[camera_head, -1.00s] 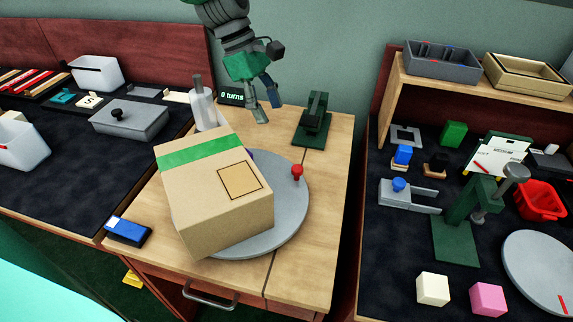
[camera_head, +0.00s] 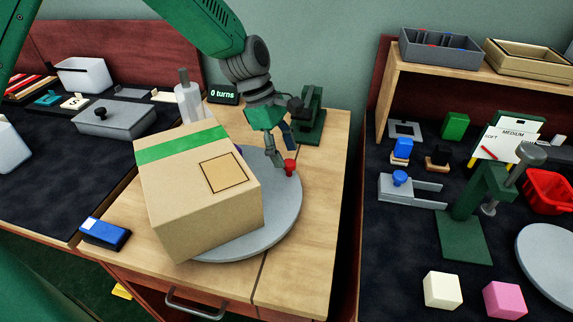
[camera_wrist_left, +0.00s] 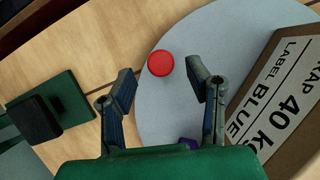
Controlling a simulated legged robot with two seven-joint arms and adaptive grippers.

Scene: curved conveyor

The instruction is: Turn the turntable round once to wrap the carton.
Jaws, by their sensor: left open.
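The brown carton (camera_head: 200,205) with a green band sits on the round grey turntable (camera_head: 285,208). Its printed side shows in the left wrist view (camera_wrist_left: 285,95). A red knob (camera_head: 290,167) stands near the turntable's rim, right of the carton. My left gripper (camera_head: 282,149) is open just above and beside the knob. In the left wrist view, the red knob (camera_wrist_left: 160,63) appears between and slightly beyond the open fingertips (camera_wrist_left: 162,78); I cannot tell whether they touch it. A small display (camera_head: 223,94) reads "0 turns". My right gripper is not in view.
A dark green stand (camera_head: 311,118) is close behind the gripper. A white roll (camera_head: 189,101) stands behind the carton, and a blue-and-white block (camera_head: 105,233) lies at the table's left edge. The wooden tabletop (camera_head: 318,235) is clear at the front right.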

